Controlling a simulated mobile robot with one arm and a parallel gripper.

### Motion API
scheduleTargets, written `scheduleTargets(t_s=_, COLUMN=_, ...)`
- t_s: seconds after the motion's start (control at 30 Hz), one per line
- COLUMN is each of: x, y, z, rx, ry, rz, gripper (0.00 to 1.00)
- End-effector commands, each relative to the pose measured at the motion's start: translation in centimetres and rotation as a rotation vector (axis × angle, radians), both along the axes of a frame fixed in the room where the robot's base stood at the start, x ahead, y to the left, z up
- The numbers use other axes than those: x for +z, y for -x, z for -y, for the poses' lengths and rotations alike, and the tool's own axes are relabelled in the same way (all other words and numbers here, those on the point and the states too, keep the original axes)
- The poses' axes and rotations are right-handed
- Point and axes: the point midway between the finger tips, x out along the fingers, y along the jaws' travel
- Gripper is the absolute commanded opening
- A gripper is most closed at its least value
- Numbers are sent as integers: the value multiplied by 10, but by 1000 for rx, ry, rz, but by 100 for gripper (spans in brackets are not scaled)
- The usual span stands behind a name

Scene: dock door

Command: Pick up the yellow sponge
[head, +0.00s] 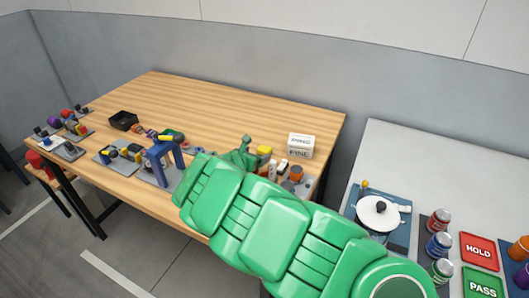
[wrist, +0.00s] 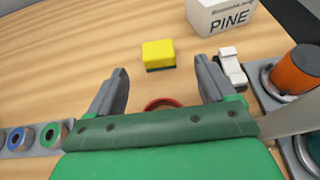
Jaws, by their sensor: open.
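The yellow sponge (wrist: 158,52) is a small yellow block with a dark underside. It lies on the wooden table beyond my gripper's fingertips, roughly centred between them. My gripper (wrist: 160,78) is open, with its two grey fingers apart and nothing held between them. In the head view the sponge (head: 264,150) shows as a small yellow patch just right of my gripper (head: 245,150). My green arm reaches over the table's front edge there and hides part of the table.
A white box marked PINE (wrist: 222,16) stands behind the sponge to the right. A white item (wrist: 231,66) and an orange cylinder (wrist: 297,70) are at the right. A red ring (wrist: 162,103) lies between the finger bases. Table left of the sponge is clear.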

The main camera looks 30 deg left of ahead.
Motion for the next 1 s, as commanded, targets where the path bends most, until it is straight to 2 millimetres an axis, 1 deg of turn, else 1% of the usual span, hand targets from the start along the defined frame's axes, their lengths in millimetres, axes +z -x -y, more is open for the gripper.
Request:
scheduleTargets(t_s=0.13, x=-4, y=-12, z=1, rx=-2, ry=-2, rz=0, gripper=83)
scheduleTargets(t_s=0.37, x=-10, y=-21, z=-1, rx=-2, ry=-4, rz=-1, gripper=83)
scheduleTargets(t_s=0.8, x=-27, y=-55, z=-1, rx=-2, ry=-2, rz=0, gripper=83)
scheduleTargets(t_s=1.0, x=-29, y=-60, z=-2, rx=-1, ry=-3, rz=0, gripper=83)
